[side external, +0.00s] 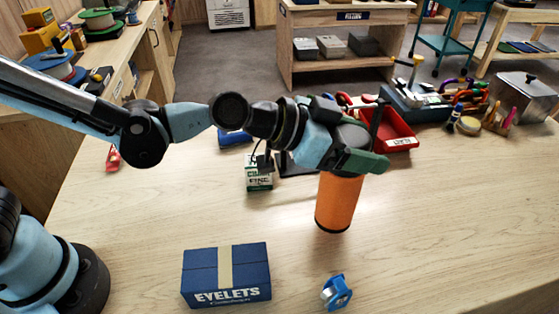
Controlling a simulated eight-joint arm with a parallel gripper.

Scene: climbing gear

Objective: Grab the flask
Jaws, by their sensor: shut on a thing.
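The flask (338,203) is an orange cylinder with a dark base edge. It stands upright on the wooden table, right of the middle of the side external view. My gripper (352,150) is at its top, with dark green finger parts around the upper end. The gripper is shut on the flask. The flask's top is mostly hidden by the gripper. I cannot tell whether its base touches the table or is slightly above it.
A small green-and-white box (259,173) is left of the flask. A red bin (398,133) and several tools are behind. The table's right front is clear.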

